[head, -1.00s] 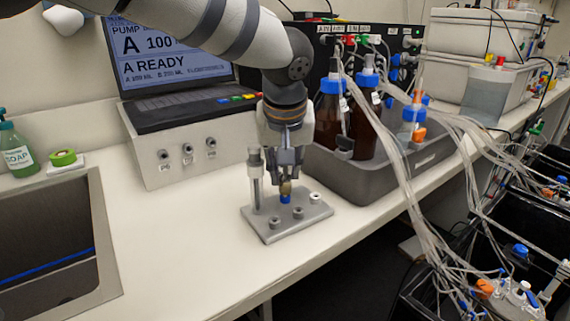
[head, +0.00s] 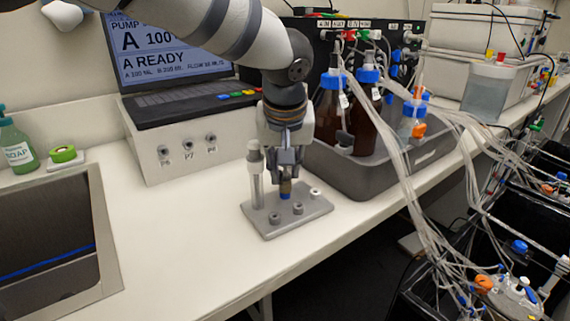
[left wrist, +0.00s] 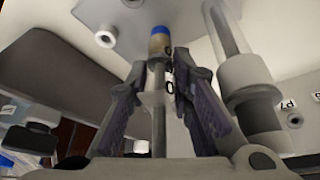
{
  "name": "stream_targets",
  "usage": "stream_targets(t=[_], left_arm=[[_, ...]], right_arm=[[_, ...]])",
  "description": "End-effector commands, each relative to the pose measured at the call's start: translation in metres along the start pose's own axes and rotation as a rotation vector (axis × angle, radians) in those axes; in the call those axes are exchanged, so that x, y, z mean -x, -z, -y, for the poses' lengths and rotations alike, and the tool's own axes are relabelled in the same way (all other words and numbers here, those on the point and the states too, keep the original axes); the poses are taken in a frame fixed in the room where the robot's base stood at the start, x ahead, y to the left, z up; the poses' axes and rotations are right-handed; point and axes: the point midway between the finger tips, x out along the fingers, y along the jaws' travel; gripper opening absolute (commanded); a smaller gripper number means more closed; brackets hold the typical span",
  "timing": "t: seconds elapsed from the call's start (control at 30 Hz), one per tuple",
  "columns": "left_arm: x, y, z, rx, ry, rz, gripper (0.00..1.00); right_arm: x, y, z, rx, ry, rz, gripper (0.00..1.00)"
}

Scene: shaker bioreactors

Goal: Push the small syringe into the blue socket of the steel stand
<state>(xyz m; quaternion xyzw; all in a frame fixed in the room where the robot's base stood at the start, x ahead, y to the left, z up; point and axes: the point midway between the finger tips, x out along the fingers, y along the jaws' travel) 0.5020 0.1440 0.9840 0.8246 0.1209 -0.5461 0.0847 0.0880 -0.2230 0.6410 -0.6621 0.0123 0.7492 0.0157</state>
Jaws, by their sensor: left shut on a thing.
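The small syringe (head: 286,186), with an amber-brown lower part, stands upright over the blue socket (head: 285,196) of the steel stand (head: 302,221). Its lower end meets the blue socket; how deep it sits I cannot tell. In the left wrist view the syringe (left wrist: 160,47) runs between the fingers, with its thin rod nearer the camera and the blue socket (left wrist: 159,31) beyond. My left gripper (head: 287,175) points down and is shut on the syringe; its fingers (left wrist: 161,76) flank the barrel. My right gripper is not in view.
A larger syringe (head: 257,180) stands upright on the stand, just left of my gripper. Empty grey sockets (head: 298,208) are in front. A grey tray (head: 366,178) with brown bottles (head: 364,127) is close on the right. The bench is clear toward the sink (head: 92,245).

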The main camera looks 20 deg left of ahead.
Motion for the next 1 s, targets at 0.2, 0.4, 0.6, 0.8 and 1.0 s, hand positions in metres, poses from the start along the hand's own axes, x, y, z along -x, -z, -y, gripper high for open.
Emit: stream_targets(t=[0.2, 0.4, 0.6, 0.8, 1.0], left_arm=[[-0.002, -0.001, 0.000, -0.001, 0.001, 0.002, 0.32], [-0.002, -0.001, 0.001, 0.000, 0.003, 0.002, 0.44], [-0.002, -0.001, 0.001, 0.000, 0.004, 0.003, 0.44], [0.000, -0.001, 0.001, 0.000, 0.004, 0.002, 0.44], [0.042, 0.001, 0.001, 0.000, 0.003, -0.004, 0.44]], right_arm=[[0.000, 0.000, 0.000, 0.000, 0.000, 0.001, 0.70], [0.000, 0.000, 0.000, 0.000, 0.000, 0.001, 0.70], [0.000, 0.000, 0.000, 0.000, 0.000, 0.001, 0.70], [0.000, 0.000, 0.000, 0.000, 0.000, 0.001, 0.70], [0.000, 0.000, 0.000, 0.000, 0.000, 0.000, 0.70]])
